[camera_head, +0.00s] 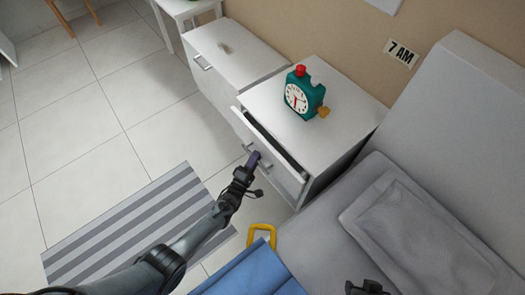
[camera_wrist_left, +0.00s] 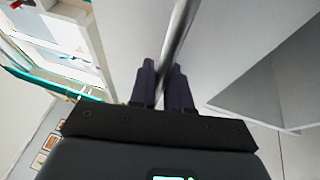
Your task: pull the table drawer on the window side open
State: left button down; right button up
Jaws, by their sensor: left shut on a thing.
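The white drawer front (camera_head: 285,178) belongs to the white bedside table (camera_head: 345,125) beside the bed. The drawer stands partly open, with a narrow dark gap between its front and the table. My left gripper (camera_head: 254,160) is shut on the drawer's metal bar handle (camera_head: 262,163). In the left wrist view, the dark fingers (camera_wrist_left: 165,88) lie on both sides of the handle bar (camera_wrist_left: 178,35). A dark part of my right gripper (camera_head: 367,287) shows at the bottom edge over the bed; its fingers cannot be made out.
A green alarm clock (camera_head: 303,95) stands on the table. A second white cabinet (camera_head: 235,52) with a handle is to its left. The grey bed (camera_head: 330,240) and a yellow-handled blue object (camera_head: 262,236) are close by. A striped rug (camera_head: 140,225) lies on open tiled floor.

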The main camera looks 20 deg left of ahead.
pick_arm(q)
jog(key=s+a+p, duration=0.2)
jog(key=s+a, duration=0.3)
jog(key=s, duration=0.3)
jog(key=s+a+p, duration=0.3)
jog(key=s+a, duration=0.1)
jog(key=s, duration=0.4)
jog(key=shift+s+a+p, duration=0.3)
jog(key=shift+a, duration=0.05)
jog(key=shift+r, duration=0.1)
jog(key=c, duration=1.4)
grip_release()
jog(key=shift+c, duration=0.2)
jog(key=v, duration=1)
jog(key=shift+s+f+p, duration=0.2)
jog(key=shift+s+p, duration=0.15)
jog(key=shift+p, duration=0.1)
